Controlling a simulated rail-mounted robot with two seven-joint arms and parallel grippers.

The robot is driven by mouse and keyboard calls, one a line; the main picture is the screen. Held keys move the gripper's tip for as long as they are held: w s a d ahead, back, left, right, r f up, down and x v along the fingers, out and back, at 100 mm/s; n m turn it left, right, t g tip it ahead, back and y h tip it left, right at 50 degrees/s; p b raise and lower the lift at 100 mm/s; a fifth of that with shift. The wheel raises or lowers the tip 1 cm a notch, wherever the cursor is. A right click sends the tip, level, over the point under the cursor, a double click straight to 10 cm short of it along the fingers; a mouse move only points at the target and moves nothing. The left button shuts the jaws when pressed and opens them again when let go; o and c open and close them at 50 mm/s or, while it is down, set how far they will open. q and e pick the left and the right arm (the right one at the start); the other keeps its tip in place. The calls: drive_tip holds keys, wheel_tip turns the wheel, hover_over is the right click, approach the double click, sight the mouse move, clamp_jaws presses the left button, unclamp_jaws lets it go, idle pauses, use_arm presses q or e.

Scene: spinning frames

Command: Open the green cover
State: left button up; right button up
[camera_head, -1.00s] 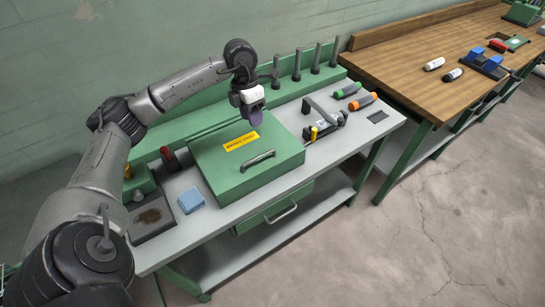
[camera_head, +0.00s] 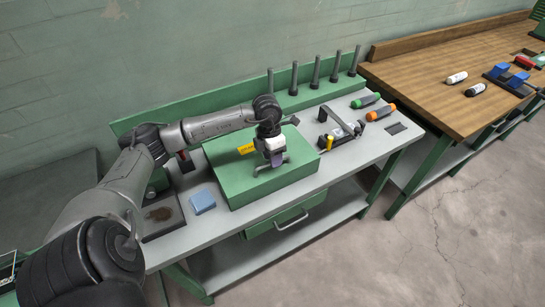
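The green cover (camera_head: 235,181) is a box-shaped lid on the grey-topped bench, and it looks closed. A yellow label (camera_head: 246,148) is on its top, partly hidden by my arm. My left gripper (camera_head: 277,160) points down at the front part of the cover's top, where the grey handle is. The gripper hides most of the handle, so I cannot tell whether its fingers are around it, touching it or just above it. Whether the fingers are open or shut does not show. My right gripper is not in view.
A blue cloth block (camera_head: 202,201) and a dark stained tray (camera_head: 160,215) lie left of the cover. A grey stand (camera_head: 338,124) and green and orange-capped tubes (camera_head: 380,112) lie right. Several upright pegs line the back. A drawer (camera_head: 285,217) is below.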

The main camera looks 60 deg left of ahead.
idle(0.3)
use_arm(q)
clamp_jaws()
idle(0.4)
